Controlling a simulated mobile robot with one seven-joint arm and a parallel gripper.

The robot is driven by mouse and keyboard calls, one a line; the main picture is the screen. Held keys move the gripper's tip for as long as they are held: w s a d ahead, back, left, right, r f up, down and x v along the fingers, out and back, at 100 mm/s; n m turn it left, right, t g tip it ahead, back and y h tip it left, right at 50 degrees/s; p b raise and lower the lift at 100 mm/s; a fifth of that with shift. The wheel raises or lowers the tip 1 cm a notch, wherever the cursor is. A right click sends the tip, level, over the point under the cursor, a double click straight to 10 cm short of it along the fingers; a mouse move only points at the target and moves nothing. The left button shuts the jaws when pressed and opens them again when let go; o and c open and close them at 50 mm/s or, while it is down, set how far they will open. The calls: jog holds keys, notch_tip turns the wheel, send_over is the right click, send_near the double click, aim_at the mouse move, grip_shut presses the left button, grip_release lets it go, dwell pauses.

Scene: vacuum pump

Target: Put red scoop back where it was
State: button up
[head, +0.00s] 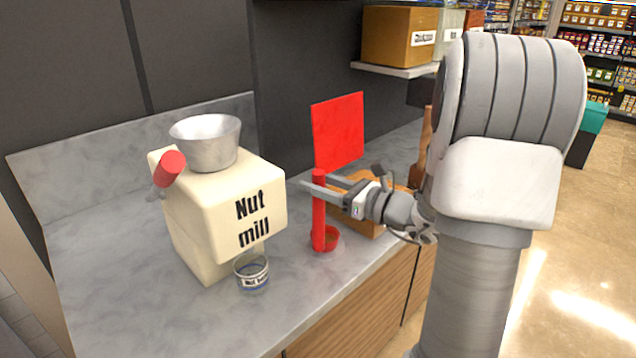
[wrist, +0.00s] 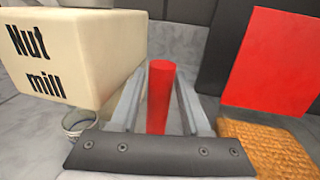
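The red scoop (head: 319,208) stands with its handle upright and its round cup low at the counter, in front of the brown box. I cannot tell whether the cup touches the counter. My gripper (head: 312,187) reaches in from the right, with its fingers on either side of the upper handle. In the wrist view the red handle (wrist: 159,100) rises between the two fingers, with gaps beside it, so the fingers look open around it. The cup is hidden in the wrist view. The brown box (head: 362,228) has a red panel (head: 338,132) standing upright behind it.
A cream nut mill (head: 215,215) with a metal funnel stands left of the scoop, with a glass jar (head: 251,271) at its front. A shelf (head: 395,69) with boxes hangs at the back right. The counter's front left (head: 130,300) is clear.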

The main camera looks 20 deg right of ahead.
jog(key=shift+o, duration=0.9)
jog(key=shift+r, duration=0.2)
jog(key=v, duration=1.2)
